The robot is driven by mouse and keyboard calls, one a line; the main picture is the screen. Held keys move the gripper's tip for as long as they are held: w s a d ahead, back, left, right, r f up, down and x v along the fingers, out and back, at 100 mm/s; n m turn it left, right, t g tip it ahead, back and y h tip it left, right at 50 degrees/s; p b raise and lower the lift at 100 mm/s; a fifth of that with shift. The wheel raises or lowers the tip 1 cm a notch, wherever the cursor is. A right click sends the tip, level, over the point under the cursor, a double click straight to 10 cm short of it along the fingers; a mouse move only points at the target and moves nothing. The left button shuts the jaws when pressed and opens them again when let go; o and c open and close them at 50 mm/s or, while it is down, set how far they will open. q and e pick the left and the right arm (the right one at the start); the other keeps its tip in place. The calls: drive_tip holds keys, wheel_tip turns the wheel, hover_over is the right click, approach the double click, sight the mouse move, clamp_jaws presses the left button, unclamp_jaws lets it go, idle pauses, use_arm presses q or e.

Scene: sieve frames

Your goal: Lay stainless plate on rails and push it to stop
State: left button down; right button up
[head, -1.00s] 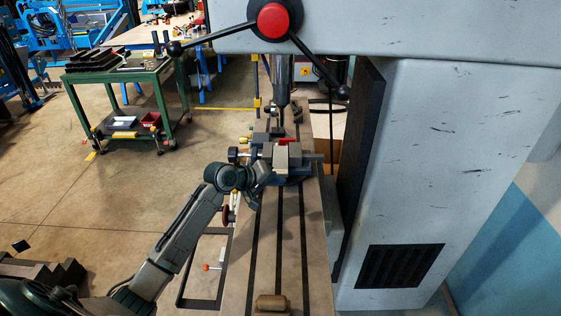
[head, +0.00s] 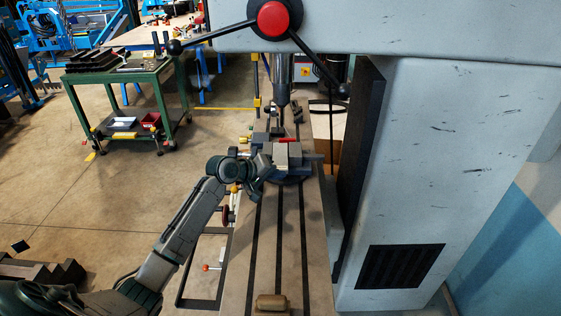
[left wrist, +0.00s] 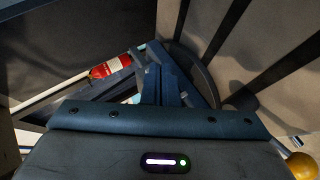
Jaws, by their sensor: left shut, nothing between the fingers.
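A vise-like fixture (head: 308,162) with grey blocks and a blue base stands on the machine table. Pale flat pieces (head: 281,155) lie on top of it; one may be the stainless plate, but I cannot tell. I cannot make out the rails clearly. My left gripper (head: 257,186) is at the near left side of the fixture, pointing down. In the left wrist view its fingers (left wrist: 160,84) are together with nothing between them. Whether they touch the fixture is unclear. My right gripper is not in view.
The slotted machine table (head: 268,240) is bare in front of the fixture, except for a tan cylinder (head: 272,304) at its near end. The machine spindle (head: 282,80) hangs beyond the fixture. The machine column (head: 420,170) closes off the right. A green cart (head: 120,77) stands far left.

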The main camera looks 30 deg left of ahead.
use_arm(q)
drive_tip(key=shift+w+a, duration=0.35)
drive_tip(key=shift+w, duration=0.35)
drive_tip(key=shift+w+a+b, duration=0.2)
drive_tip(key=shift+w+b, duration=0.15)
drive_tip(key=shift+w, duration=0.1)
drive_tip(key=shift+s, duration=0.1)
drive_tip(key=shift+s+d+p, duration=0.2)
drive_tip(key=shift+s+p, duration=0.15)
drive_tip(key=shift+p, duration=0.2)
drive_tip(key=shift+s+d+p, duration=0.25)
drive_tip(key=shift+s+p, duration=0.1)
drive_tip(key=shift+s, duration=0.15)
drive_tip(key=shift+s+d+p, duration=0.2)
drive_tip(key=shift+s+p, duration=0.1)
drive_tip(key=shift+s, duration=0.2)
